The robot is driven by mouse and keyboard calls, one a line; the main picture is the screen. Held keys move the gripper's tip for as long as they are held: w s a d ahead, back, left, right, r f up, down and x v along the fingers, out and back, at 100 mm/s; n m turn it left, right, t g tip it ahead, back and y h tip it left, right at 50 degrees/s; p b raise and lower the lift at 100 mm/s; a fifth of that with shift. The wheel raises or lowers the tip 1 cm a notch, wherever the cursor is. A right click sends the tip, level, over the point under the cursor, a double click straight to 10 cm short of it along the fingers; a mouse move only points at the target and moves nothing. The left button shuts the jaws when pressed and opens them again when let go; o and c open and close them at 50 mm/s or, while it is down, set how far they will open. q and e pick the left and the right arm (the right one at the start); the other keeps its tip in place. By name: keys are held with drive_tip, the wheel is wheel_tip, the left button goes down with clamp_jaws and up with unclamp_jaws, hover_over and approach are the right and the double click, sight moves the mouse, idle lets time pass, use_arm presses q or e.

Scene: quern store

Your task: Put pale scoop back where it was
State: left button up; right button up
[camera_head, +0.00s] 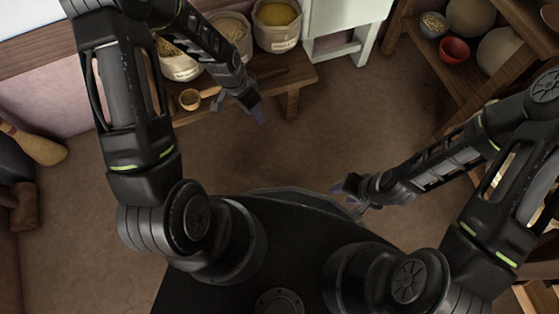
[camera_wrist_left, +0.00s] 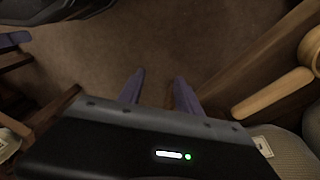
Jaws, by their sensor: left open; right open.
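The pale scoop (camera_head: 190,99) lies on the low wooden bench in front of the sacks, its round bowl to the left and its handle pointing right toward my left gripper. In the left wrist view the pale scoop (camera_wrist_left: 274,93) shows at the right, its handle slanting up to the bowl at the edge. My left gripper (camera_head: 258,112) is open and empty, near the bench's front edge and right of the scoop, not touching it. Its two fingers (camera_wrist_left: 158,88) show apart over the floor in the wrist view. My right gripper (camera_head: 352,194) is open and empty, over the floor.
Several open sacks of grain, one yellow (camera_head: 277,14), stand behind the scoop. A dark slim object (camera_head: 272,73) lies farther right on the bench (camera_head: 300,78). A shelf with a red bowl (camera_head: 454,50) stands at the right. The middle floor is clear.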

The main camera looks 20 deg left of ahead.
use_arm(q)
drive_tip(key=s+d+f+n, duration=0.3)
drive_tip(key=s+d+n, duration=0.1)
drive_tip(key=s+d, duration=0.2)
drive_tip(key=s+d+f+n+h, duration=0.1)
drive_tip(key=s+d+f+n, duration=0.2)
drive_tip(key=s+d, duration=0.4)
drive_tip(key=shift+s+n+h, duration=0.3)
drive_tip(key=shift+s+n, duration=0.3)
drive_tip(key=shift+s, duration=0.15)
